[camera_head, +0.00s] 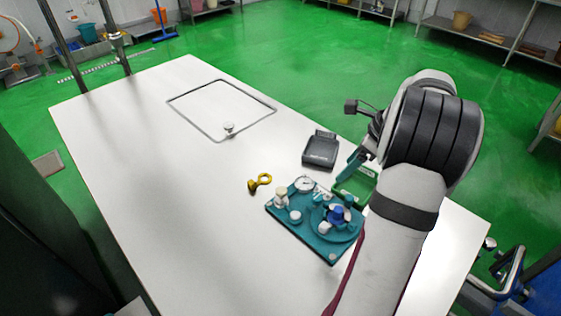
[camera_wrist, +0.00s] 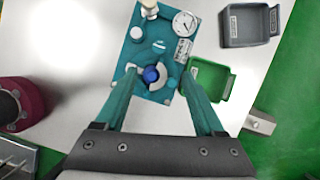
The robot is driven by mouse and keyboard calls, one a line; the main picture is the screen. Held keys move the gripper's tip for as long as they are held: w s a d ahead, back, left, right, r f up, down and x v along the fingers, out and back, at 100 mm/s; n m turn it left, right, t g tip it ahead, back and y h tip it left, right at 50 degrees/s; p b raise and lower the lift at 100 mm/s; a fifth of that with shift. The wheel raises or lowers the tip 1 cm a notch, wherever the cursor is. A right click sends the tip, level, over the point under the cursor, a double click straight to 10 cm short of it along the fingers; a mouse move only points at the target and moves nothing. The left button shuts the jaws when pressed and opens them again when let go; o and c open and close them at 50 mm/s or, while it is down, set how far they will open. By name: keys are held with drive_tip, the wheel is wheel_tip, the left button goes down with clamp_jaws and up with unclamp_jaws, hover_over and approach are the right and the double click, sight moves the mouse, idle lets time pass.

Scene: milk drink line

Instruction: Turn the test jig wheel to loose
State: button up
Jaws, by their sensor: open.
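The test jig is a teal plate (camera_head: 283,214) on the white table. Its wheel, with a blue hub (camera_head: 337,212), sits at the plate's near right part. In the wrist view the blue hub (camera_wrist: 151,75) shows with pale and dark lobes around it. A round white gauge (camera_wrist: 183,23) and a small label plate (camera_wrist: 183,50) are on the jig; the label is too small to read. My gripper (camera_wrist: 158,80) is open and empty, its teal fingers on either side of the wheel in that view. Whether they touch it, I cannot tell.
A green tray (camera_wrist: 210,68) lies right beside the jig, close to my right finger. A dark grey tray (camera_head: 320,148) stands behind it. A yellow eye-shaped part (camera_head: 259,184) lies left of the jig. The table's left side (camera_head: 130,150) is clear.

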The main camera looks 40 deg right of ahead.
sight(318, 196)
drive_tip(key=x, duration=1.5)
drive_tip(key=shift+a+f, duration=0.1)
clamp_jaws()
